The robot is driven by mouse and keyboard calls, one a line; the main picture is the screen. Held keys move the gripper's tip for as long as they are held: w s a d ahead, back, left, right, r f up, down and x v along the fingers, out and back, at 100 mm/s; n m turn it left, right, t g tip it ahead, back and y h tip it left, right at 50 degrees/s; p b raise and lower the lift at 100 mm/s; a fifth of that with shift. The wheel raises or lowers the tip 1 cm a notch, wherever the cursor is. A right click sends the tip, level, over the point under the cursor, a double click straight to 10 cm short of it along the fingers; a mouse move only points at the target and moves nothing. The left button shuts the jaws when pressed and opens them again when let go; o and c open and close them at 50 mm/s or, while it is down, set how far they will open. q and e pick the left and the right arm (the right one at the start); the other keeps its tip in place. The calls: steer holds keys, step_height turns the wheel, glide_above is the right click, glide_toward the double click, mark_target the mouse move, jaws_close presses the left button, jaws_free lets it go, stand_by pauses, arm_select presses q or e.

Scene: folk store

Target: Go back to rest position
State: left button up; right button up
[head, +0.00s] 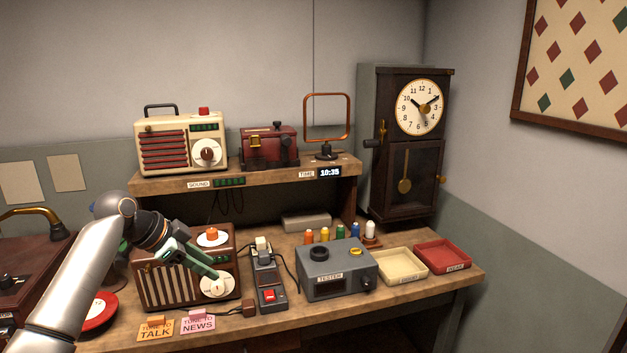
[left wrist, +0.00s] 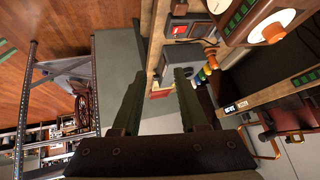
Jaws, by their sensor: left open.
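My left gripper (head: 200,262) reaches in from the left, in front of the brown radio (head: 160,285) on the workbench. Its fingers point right, close to the white dial (head: 217,287); I cannot tell whether they touch it. In the left wrist view the two fingers (left wrist: 157,85) are apart with nothing between them. My right gripper is in neither view.
On the bench (head: 330,315) stand a grey tester (head: 338,283), a small device with a red button (head: 269,295), and cream (head: 400,279) and red trays (head: 443,266). Signs (head: 156,329) line the front edge. A shelf (head: 265,179) holds a cream radio (head: 160,155). A clock (head: 418,160) stands behind.

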arm_select(q)
steer(key=s+d+f+n+t+y, duration=0.15)
steer(key=s+f, duration=0.25)
steer(key=f, duration=0.6)
steer(key=s+d+f+n, duration=0.2)
steer(key=s+f, duration=0.2)
steer(key=f, duration=0.5)
steer(key=s+d+f+n+y, duration=0.15)
steer(key=s+f, duration=0.25)
steer(key=f, duration=0.6)
steer(key=s+f+n+t, duration=0.1)
steer(key=s+f+n, duration=0.2)
steer(key=s, duration=0.9)
steer(key=s+f+n+t, duration=0.1)
steer(key=s+f+n, duration=0.1)
steer(key=s, duration=1)
steer(key=shift+d+f+n, duration=0.2)
steer(key=shift+f+n, duration=0.2)
steer(key=shift+f, duration=0.3)
steer(key=shift+t, duration=0.25)
